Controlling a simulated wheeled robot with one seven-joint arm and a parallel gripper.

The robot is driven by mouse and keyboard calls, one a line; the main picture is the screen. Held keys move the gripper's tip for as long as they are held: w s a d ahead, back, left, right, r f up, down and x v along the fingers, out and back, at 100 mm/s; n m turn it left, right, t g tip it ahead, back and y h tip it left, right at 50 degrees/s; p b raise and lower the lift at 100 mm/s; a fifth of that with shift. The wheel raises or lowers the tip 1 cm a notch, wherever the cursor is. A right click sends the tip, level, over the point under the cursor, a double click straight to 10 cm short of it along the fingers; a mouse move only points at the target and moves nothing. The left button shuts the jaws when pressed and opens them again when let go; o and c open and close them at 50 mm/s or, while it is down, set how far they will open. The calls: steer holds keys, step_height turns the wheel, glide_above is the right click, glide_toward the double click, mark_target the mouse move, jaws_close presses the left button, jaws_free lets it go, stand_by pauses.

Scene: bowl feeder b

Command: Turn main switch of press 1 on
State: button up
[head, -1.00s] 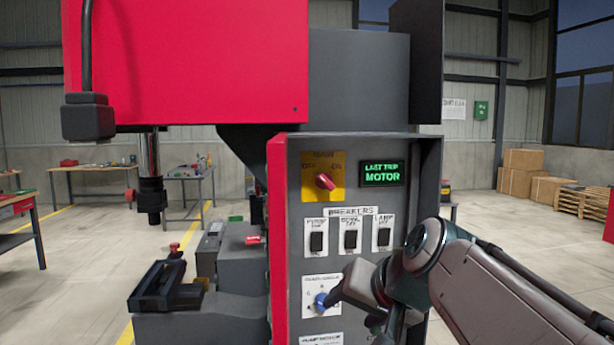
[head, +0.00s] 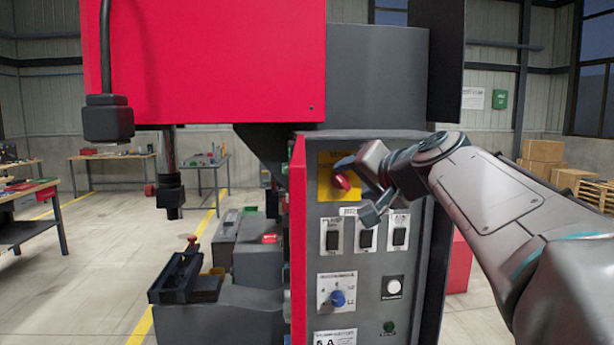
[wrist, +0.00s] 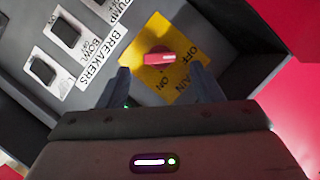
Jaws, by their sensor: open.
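The main switch is a red knob (head: 341,181) on a yellow plate (head: 324,187) at the top of the grey control panel. In the wrist view, the red knob (wrist: 157,58) has a raised bar with one end towards the OFF lettering; ON is also printed on the yellow plate (wrist: 155,84). My gripper (head: 358,189) is in front of the plate, with its fingers partly covering it in the head view. In the wrist view, my gripper (wrist: 160,72) is open and empty, with the knob between and just beyond its fingertips. Contact cannot be told.
Below the switch are several black breaker switches (head: 365,239), a blue selector knob (head: 337,298) and a white button (head: 394,287). The red press head (head: 215,65) overhangs at upper left. A dark side edge (head: 437,275) bounds the panel at right.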

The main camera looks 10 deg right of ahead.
mark_target(344, 182)
steer(key=shift+p+x, duration=0.3)
steer(key=shift+x, duration=1.65)
steer(key=c, duration=1)
